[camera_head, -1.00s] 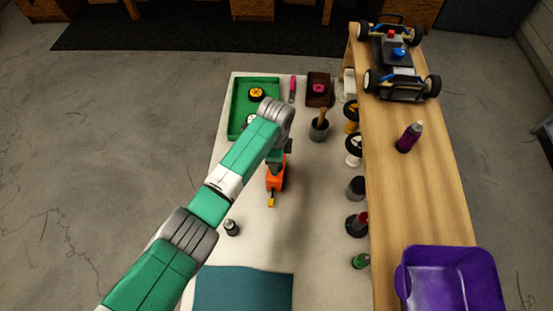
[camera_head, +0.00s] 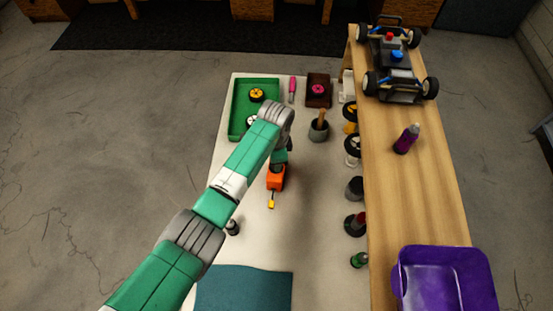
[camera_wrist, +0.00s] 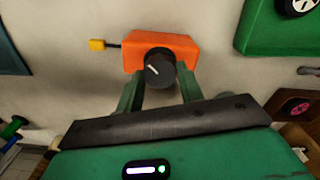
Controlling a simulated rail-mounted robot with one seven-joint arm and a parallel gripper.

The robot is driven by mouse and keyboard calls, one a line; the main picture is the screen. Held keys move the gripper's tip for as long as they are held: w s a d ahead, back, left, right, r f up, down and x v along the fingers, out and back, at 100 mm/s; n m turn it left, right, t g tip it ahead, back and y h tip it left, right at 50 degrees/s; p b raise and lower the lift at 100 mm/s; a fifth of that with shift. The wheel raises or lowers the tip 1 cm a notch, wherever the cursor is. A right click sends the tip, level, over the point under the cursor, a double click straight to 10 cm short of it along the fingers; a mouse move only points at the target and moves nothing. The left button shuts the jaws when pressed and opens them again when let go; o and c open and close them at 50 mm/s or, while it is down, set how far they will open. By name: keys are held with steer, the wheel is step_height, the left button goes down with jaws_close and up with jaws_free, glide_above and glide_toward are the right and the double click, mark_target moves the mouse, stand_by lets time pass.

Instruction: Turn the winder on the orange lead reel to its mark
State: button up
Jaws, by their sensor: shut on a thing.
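The orange lead reel (camera_wrist: 180,48) lies on the pale worktop, with a short dark lead ending in a yellow plug (camera_wrist: 97,44). Its winder (camera_wrist: 160,72) is a dark round knob with a white line on its face, slanting down to the right in the wrist view. My gripper (camera_wrist: 160,84) is shut on the winder, one green finger on each side. I cannot make out the mark on the reel. In the head view the orange reel (camera_head: 276,180) shows below my gripper (camera_head: 279,160), and my arm hides the winder.
A green tray (camera_head: 236,112) with wheels is at the back left. A mortar (camera_head: 318,131) and a brown box (camera_head: 319,88) are behind to the right. Bottles and wheels line the right edge beside a wooden shelf (camera_head: 425,190) bearing a car (camera_head: 398,65) and a purple bin (camera_head: 400,290).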

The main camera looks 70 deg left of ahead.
steer(key=shift+r+n+p, duration=0.1)
steer(key=shift+n+p, duration=0.25)
steer(key=shift+n, duration=0.05)
steer(key=shift+n+p, duration=0.3)
steer(key=shift+n, duration=0.5)
steer(key=shift+f+n, duration=0.2)
steer(key=shift+n, duration=0.3)
